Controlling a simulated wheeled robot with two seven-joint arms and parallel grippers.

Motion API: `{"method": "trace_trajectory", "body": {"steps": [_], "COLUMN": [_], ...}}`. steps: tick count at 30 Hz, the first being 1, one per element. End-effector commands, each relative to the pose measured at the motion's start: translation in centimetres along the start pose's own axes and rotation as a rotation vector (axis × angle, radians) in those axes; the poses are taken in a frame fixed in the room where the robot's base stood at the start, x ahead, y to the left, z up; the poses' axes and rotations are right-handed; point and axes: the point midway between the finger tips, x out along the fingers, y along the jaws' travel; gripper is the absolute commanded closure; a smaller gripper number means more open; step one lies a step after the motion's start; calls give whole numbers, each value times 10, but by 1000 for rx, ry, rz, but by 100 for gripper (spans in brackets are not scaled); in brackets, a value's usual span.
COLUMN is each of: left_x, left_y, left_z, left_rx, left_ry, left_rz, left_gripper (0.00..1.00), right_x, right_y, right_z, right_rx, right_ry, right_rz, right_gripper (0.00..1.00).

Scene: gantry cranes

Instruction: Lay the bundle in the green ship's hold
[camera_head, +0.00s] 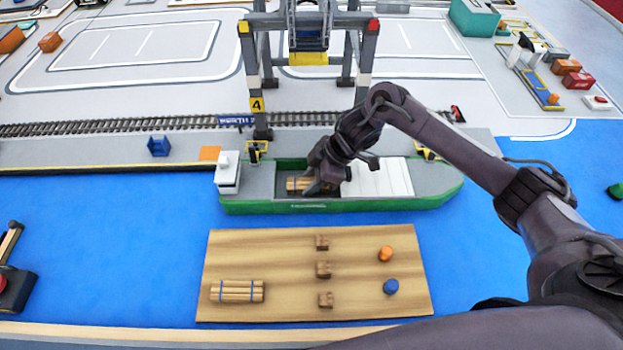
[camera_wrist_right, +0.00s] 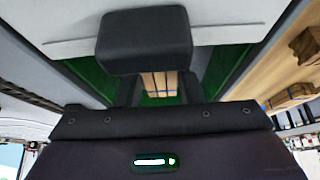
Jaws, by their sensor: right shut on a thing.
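The green ship (camera_head: 345,206) lies along the quay, with a white cabin at its left end and a pale hatch cover (camera_head: 378,178) right of the open hold. My right gripper (camera_head: 320,185) reaches down into the hold and is shut on a bundle of tan sticks (camera_head: 296,184). The bundle lies low between the hold's walls, its right part hidden by the gripper; I cannot tell whether it touches the floor. In the right wrist view the bundle (camera_wrist_right: 160,82) shows behind a dark finger, with green hold surfaces on both sides. My left gripper is out of view.
A second, blue-banded bundle (camera_head: 237,291) lies on the wooden board (camera_head: 300,246) in front, with small brown blocks, an orange piece (camera_head: 386,253) and a blue piece (camera_head: 391,287). A gantry crane (camera_head: 310,40) stands behind the ship. My right arm spans the right side.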

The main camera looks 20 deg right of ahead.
Motion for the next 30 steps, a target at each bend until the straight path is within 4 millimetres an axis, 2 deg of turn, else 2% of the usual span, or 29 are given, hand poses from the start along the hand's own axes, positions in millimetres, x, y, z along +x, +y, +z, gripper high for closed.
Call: {"method": "trace_trajectory", "body": {"steps": [4,5,10,17,21,26,30], "left_x": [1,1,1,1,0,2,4], "left_y": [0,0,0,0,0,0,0], "left_z": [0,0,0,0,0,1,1], "left_rx": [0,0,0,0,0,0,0], "left_ry": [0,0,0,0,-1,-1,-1], "left_rz": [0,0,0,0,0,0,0], "left_gripper": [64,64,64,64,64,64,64], "right_x": [2,2,2,2,-5,-32,-63], "right_y": [0,0,0,0,0,1,1], "right_z": [1,1,1,1,0,0,0], "right_rx": [0,0,0,0,0,-1,-2], "right_ry": [0,0,0,0,0,0,0], "right_rz": [0,0,0,0,1,4,5], "right_gripper": [89,65,44,44,44,44,44]}}
